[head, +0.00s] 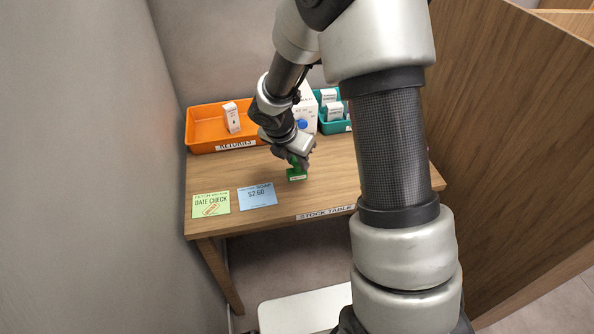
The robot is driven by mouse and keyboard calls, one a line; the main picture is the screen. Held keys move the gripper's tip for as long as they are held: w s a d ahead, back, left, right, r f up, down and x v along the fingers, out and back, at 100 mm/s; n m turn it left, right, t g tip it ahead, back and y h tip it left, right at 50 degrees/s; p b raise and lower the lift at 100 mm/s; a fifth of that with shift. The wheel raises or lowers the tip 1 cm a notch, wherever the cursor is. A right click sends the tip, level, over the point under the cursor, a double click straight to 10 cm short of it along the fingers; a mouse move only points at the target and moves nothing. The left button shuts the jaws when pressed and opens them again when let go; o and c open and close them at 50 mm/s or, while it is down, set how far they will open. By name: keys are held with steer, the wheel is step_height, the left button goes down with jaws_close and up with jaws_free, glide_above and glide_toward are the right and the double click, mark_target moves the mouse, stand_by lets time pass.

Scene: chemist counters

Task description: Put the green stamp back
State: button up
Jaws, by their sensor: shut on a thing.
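The green stamp (297,174) is at the middle of the stock table (228,170), upright with a pale label on its front. My gripper (297,162) reaches down from above and is shut on the stamp's upper part. The fingers and wrist hide most of the stamp's top. I cannot tell whether its base touches the table or hangs just above it.
An orange bin (204,128) with a white box (231,117) stands at the back left. A teal bin (333,127) with small white boxes and a white container (308,108) stand behind my gripper. A green card (211,204) and blue card (257,196) lie at the front left. A wooden partition (500,130) rises right.

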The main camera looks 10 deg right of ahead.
mark_target(297, 168)
step_height(297, 168, down, 3)
steer(key=shift+f+b, duration=0.2)
steer(key=shift+b, duration=0.25)
steer(key=shift+r, duration=0.1)
steer(key=o, duration=0.8)
steer(key=shift+o, duration=0.2)
